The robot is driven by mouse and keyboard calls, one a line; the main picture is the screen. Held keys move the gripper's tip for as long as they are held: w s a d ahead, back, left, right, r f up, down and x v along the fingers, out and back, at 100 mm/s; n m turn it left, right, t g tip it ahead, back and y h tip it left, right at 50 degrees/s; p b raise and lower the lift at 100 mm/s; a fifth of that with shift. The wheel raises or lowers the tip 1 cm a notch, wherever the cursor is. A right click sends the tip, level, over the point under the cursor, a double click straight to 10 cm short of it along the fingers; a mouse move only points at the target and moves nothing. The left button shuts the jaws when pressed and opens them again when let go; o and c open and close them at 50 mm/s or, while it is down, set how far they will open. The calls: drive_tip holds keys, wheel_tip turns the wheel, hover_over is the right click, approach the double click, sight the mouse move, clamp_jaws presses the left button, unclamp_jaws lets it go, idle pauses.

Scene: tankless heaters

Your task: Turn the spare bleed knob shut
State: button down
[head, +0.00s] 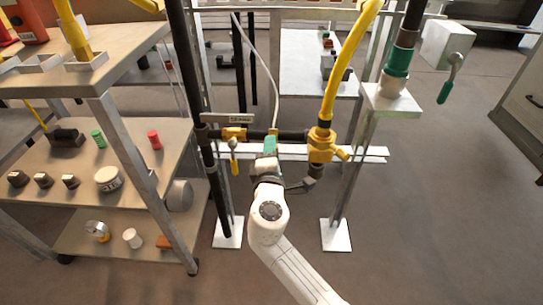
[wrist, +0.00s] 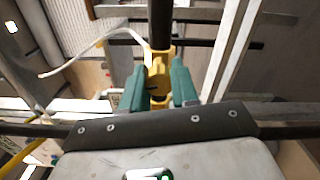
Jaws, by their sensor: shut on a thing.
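My gripper (head: 270,145) is at the dark horizontal pipe (head: 285,133), between a yellow valve on the left and a yellow fitting on the right. In the wrist view, the two green fingers of my gripper (wrist: 159,88) are shut on a yellow piece (wrist: 160,70), which I take to be the spare bleed knob. A dark mark shows on its face, and a dark pipe runs up behind it. In the head view my gripper hides the knob. How far the knob is turned cannot be told.
A yellow valve with a hanging lever (head: 234,140) is close on the left, under a label plate (head: 228,118). A yellow fitting with a hose (head: 322,145) is close on the right. A shelf cart (head: 115,215) stands left. The floor at right is clear.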

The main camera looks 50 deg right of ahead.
drive_tip(key=shift+f+m+b, duration=0.1)
drive_tip(key=shift+m+b, duration=0.45)
drive_tip(key=shift+m, duration=0.35)
drive_tip(key=c, duration=0.8)
unclamp_jaws()
drive_tip(key=shift+c, duration=0.2)
drive_tip(key=p+v, duration=0.2)
drive_tip(key=v, duration=0.8)
drive_tip(key=shift+s+a, duration=0.3)
